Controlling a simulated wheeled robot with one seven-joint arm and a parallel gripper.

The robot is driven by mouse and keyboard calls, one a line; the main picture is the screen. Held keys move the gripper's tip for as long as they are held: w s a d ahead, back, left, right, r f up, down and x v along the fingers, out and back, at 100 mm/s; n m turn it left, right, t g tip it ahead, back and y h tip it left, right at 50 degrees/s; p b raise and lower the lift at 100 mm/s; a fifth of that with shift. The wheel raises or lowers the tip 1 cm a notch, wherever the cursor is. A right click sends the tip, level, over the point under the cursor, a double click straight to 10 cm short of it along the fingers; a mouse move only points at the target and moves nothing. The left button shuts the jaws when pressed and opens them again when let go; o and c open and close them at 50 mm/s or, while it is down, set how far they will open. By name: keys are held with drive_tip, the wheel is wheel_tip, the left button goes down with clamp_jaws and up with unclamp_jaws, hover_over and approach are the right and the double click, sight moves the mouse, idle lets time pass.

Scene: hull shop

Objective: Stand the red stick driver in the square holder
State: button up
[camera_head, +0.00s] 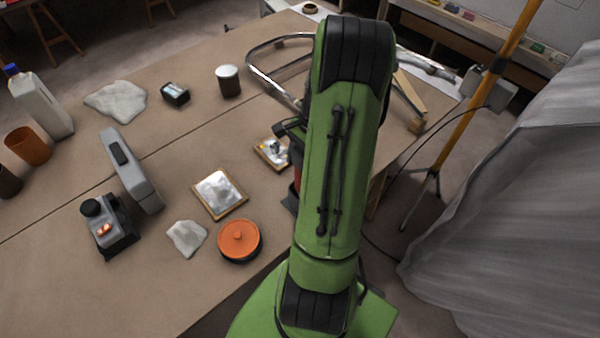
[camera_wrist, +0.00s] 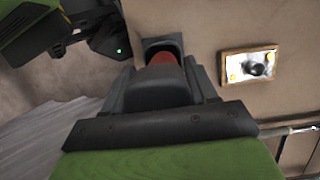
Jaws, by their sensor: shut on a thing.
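In the wrist view my gripper (camera_wrist: 163,80) is shut on the red stick driver (camera_wrist: 163,58), of which only a short red end shows past the dark jaws. A dark squarish rim (camera_wrist: 161,42) lies around or just behind the red end; it looks like the square holder, but I cannot tell whether the driver is inside it or above it. In the head view my arm hides the gripper and most of this spot. A small red patch (camera_head: 296,184) shows at the arm's left edge, with a dark shape (camera_head: 290,203) below it.
A framed tile (camera_head: 272,153) lies beside the arm and shows in the wrist view (camera_wrist: 249,66). Another framed tile (camera_head: 219,193), an orange-lidded pot (camera_head: 239,240) and a white cloth (camera_head: 187,237) lie left. A grey curtain (camera_head: 510,200) and yellow stand (camera_head: 465,125) are right.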

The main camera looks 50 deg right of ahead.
drive_tip(key=shift+f, duration=1.45)
drive_tip(key=shift+f+b, duration=0.2)
drive_tip(key=shift+b, duration=0.1)
drive_tip(key=o, duration=1.1)
drive_tip(key=shift+s, duration=0.1)
drive_tip(key=shift+c, duration=0.2)
drive_tip(key=shift+r, duration=0.15)
